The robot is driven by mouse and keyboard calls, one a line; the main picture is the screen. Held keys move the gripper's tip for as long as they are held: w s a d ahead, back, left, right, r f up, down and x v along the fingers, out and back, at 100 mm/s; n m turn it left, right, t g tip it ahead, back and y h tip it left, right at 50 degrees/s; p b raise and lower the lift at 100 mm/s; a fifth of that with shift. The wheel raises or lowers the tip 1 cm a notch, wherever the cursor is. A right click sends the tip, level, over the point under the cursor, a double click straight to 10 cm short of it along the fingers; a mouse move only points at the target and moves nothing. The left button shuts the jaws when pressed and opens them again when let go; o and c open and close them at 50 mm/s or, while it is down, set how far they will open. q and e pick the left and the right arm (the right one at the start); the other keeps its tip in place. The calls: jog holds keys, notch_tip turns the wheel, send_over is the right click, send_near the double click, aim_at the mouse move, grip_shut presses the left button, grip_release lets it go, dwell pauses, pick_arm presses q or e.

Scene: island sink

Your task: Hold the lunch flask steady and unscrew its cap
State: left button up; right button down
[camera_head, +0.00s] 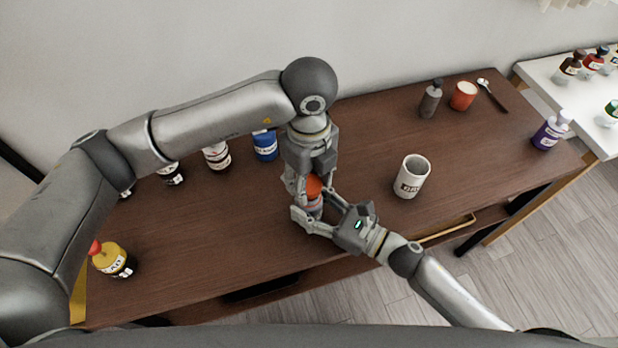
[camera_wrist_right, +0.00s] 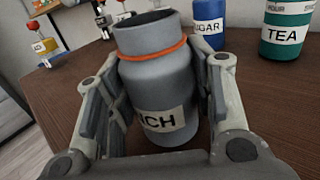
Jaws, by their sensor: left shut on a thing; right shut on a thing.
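The lunch flask (camera_wrist_right: 160,92) is a grey bottle with an orange ring and a label ending in "NCH". It stands upright on the table, its neck bare with a dark, open-looking top in the wrist view; it also shows in the head view (camera_head: 315,207). My right gripper (camera_head: 316,212) is shut on its body, one finger on each side. The orange cap (camera_head: 314,185) is directly above the flask. My left gripper (camera_head: 311,188) points down and is shut on the cap. The fingers hide much of cap and flask in the head view.
A yellow bottle with a red top (camera_head: 113,260) stands at the left. A blue jar (camera_head: 265,145) and a white-labelled jar (camera_head: 216,156) stand behind the flask. The table (camera_head: 220,235) is bare left of the flask.

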aim_at(309, 183)
pick_arm(q)
jog(key=shift+r, duration=1.8)
pick_arm(e)
jog(key=c, duration=0.6)
grip_release()
jog(key=shift+s+d, duration=0.1)
